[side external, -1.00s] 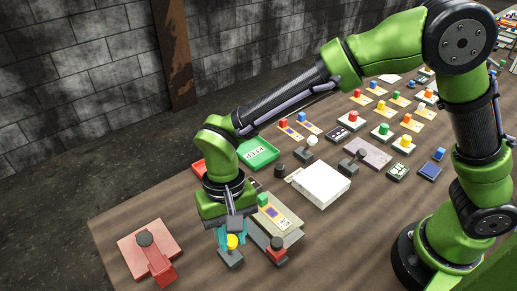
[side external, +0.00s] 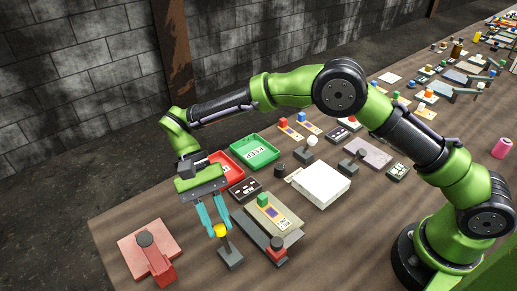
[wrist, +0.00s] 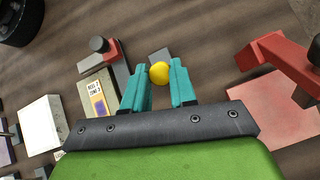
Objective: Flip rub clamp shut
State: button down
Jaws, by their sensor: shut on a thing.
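A yellow ball knob (side external: 221,230) sits on a short stem above a dark grey base (side external: 230,258). My gripper (side external: 213,228) reaches down with its teal fingers to this knob. In the wrist view the yellow knob (wrist: 159,73) sits between my fingertips (wrist: 159,76), shut on its sides. Two clamp-like parts stand nearby, and I cannot tell which is the rub clamp. One is a red arm (side external: 157,262) with a dark knob on a red plate (side external: 130,250).
A red tray (side external: 228,172) and a green tray (side external: 254,151) lie behind. A dark button panel (side external: 245,190) and a white box (side external: 320,184) stand to the right. Bare table shows around the dark base and at the front.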

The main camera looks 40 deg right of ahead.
jog(key=shift+w, duration=0.1)
dwell(0.3)
jog(key=c, duration=0.9)
grip_release()
jog(key=v, duration=0.7)
jog(key=shift+w+r, duration=0.15)
